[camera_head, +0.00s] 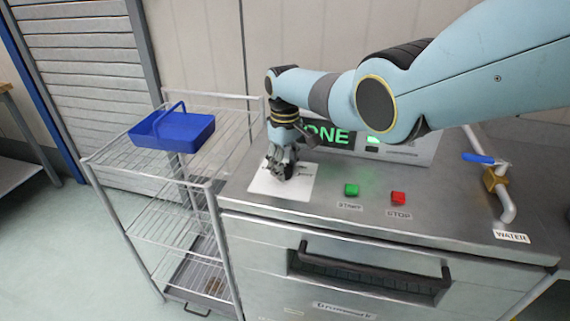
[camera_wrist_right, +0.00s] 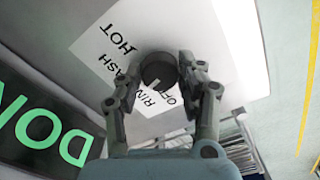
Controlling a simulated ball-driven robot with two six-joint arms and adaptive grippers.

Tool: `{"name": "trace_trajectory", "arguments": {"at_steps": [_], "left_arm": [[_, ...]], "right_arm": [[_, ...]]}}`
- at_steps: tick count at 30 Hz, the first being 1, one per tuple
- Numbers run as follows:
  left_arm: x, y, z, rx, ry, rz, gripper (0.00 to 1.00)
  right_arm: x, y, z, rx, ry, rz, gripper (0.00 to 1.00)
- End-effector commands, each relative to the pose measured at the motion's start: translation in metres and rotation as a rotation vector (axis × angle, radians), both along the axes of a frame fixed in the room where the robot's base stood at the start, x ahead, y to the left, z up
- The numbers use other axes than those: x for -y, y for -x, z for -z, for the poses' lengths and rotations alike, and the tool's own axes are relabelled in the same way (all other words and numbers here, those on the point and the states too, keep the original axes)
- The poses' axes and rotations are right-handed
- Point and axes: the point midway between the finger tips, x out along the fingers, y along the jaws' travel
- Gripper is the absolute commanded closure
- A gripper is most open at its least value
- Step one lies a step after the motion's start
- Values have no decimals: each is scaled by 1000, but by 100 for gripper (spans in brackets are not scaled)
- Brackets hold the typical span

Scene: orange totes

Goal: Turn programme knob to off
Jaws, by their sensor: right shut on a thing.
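The programme knob (camera_wrist_right: 158,69) is a dark round knob on a white label plate (camera_head: 298,188). In the right wrist view the plate reads HOT, ASH, RIN and OFF, with some letters hidden. A small pale mark on the knob lies on the side near RIN and OFF; I cannot tell exactly which it points to. My right gripper (camera_head: 284,166) is down over the plate, and in the wrist view its fingers (camera_wrist_right: 158,78) are shut on the knob from both sides. In the head view the gripper hides the knob. My left gripper is not in view.
A green START button (camera_head: 351,190) and a red STOP button (camera_head: 398,198) sit right of the plate. A green-lit display (camera_wrist_right: 38,125) stands behind. A blue-handled water valve (camera_head: 480,158) is at the right. A wire trolley (camera_head: 120,154) with a blue basket (camera_head: 193,137) stands left.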

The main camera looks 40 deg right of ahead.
Motion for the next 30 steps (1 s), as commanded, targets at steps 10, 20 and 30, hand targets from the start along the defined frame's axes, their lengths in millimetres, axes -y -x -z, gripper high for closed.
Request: {"name": "trace_trajectory", "arguments": {"at_steps": [10,20,30], "left_arm": [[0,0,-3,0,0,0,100],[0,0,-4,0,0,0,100],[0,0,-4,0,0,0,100]], "right_arm": [[0,-1,-1,3,0,-327,94],[0,-1,-1,4,1,-630,94],[0,-2,-1,4,1,-858,94]]}}
